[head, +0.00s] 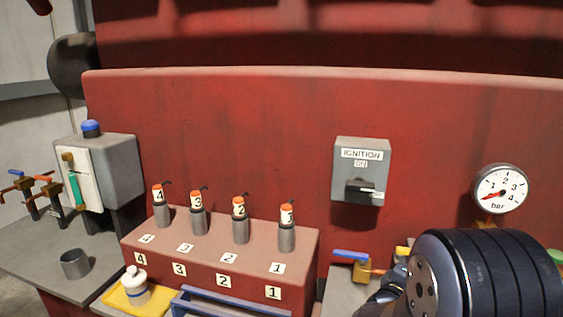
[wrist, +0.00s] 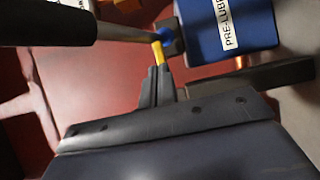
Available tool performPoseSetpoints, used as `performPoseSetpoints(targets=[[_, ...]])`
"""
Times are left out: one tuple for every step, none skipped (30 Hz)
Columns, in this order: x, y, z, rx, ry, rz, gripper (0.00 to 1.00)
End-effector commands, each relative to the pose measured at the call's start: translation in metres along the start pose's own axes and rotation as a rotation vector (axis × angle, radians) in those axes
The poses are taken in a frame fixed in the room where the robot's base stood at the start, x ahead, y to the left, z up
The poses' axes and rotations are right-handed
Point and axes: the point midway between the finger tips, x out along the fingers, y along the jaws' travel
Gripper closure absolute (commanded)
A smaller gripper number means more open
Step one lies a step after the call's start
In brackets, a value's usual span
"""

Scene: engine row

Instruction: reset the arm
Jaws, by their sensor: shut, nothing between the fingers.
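My gripper (wrist: 160,76) shows in the wrist view, its two dark fingers pressed together and holding nothing. Just beyond the fingertips are a small yellow part (wrist: 158,52) and a blue part (wrist: 165,38). I cannot tell whether the fingers touch them. In the head view my arm fills the lower right, and the gripper itself cannot be made out there.
A blue box labelled PRE-LUB (wrist: 232,28) and a dark cylinder (wrist: 45,22) are close by in the wrist view. The head view shows the ignition box (head: 361,172), pressure gauge (head: 501,188), blue-handled valve (head: 358,265), and numbered block (head: 205,262) with several plugs.

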Motion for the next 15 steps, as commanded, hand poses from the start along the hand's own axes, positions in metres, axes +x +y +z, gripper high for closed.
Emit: performPoseSetpoints(targets=[[-0.0012, 0.0044, -0.0010, -0.003, -0.003, -0.002, 1.00], [-0.0013, 0.0043, -0.0023, -0.002, -0.017, -0.002, 1.00], [-0.0019, 0.0044, -0.0029, -0.001, -0.034, -0.002, 1.00], [-0.0025, 0.0041, -0.0034, -0.002, -0.047, -0.002, 1.00], [-0.0031, 0.0042, -0.0038, -0.002, -0.059, -0.002, 1.00], [-0.0038, 0.0041, -0.0039, -0.003, -0.077, -0.002, 1.00], [-0.0042, 0.0043, -0.0045, -0.003, -0.089, -0.002, 1.00], [-0.0044, 0.0046, -0.0049, -0.002, -0.102, -0.001, 1.00], [-0.0050, 0.0041, -0.0055, -0.002, -0.118, -0.002, 1.00], [-0.0054, 0.0045, -0.0056, -0.002, -0.131, -0.001, 1.00], [-0.0058, 0.0043, -0.0061, -0.003, -0.143, -0.002, 1.00], [-0.0067, 0.0045, -0.0068, -0.003, -0.160, -0.001, 1.00], [-0.0071, 0.0044, -0.0072, -0.003, -0.172, -0.001, 1.00], [-0.0073, 0.0042, -0.0078, -0.003, -0.184, -0.002, 1.00], [-0.0077, 0.0046, -0.0081, -0.002, -0.202, -0.001, 1.00]])
